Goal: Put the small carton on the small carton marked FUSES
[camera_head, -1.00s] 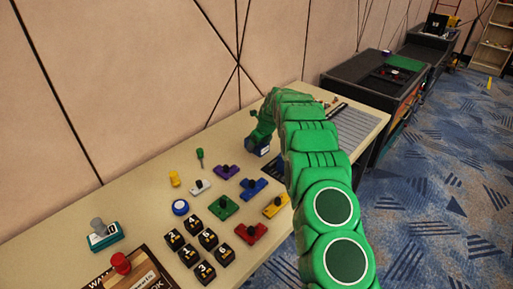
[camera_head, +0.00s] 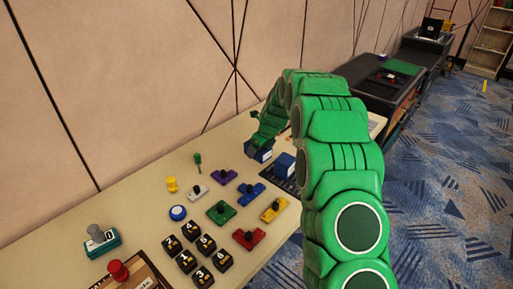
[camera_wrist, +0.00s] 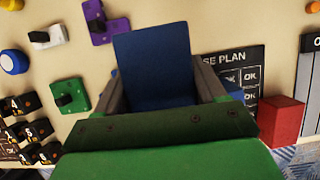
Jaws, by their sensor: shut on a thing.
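My gripper (camera_head: 258,144) is shut on a small blue carton (camera_head: 263,154) with a pale label, above the far part of the table. In the wrist view the held blue carton (camera_wrist: 155,65) fills the space between the fingers. A second small blue carton (camera_head: 284,165) stands on a dark printed board to the right of the held one in the head view. A red carton (camera_wrist: 282,120) stands at the right in the wrist view; my arm hides it in the head view. I cannot read FUSES on any carton.
The dark plan board (camera_wrist: 247,62) has OK squares. Coloured knob pieces, including a green one (camera_head: 221,211) and a red one (camera_head: 249,239), and several black numbered blocks (camera_head: 187,261) lie nearer on the table. A wall (camera_head: 130,90) runs along the table's back.

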